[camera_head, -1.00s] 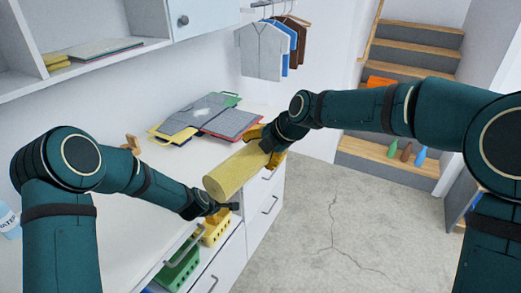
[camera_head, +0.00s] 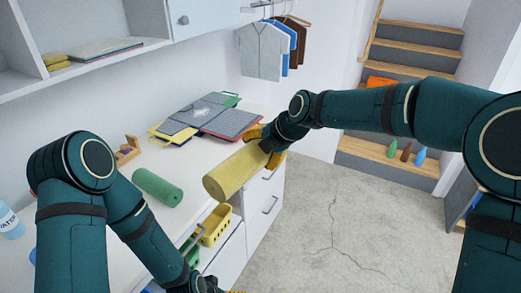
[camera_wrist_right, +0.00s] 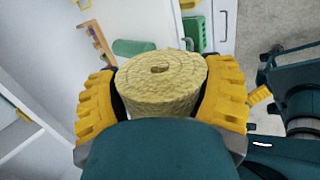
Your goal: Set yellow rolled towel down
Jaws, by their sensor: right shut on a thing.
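The yellow rolled towel (camera_head: 233,172) is held in the air by my right gripper (camera_head: 268,146), above the front edge of the white counter. In the right wrist view the towel (camera_wrist_right: 162,78) sits between the two yellow fingers of the gripper (camera_wrist_right: 165,95), its spiral end facing the camera. My left arm reaches down at the lower left. Only a small part of my left gripper (camera_head: 232,291) shows at the bottom edge, so its fingers cannot be judged.
A green rolled towel (camera_head: 157,187) lies on the white counter (camera_head: 195,165). Folding boards (camera_head: 205,118) lie at the back, near a small wooden stand (camera_head: 127,151). An open drawer holds a yellow basket (camera_head: 215,226). A water bottle (camera_head: 9,221) stands at the left.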

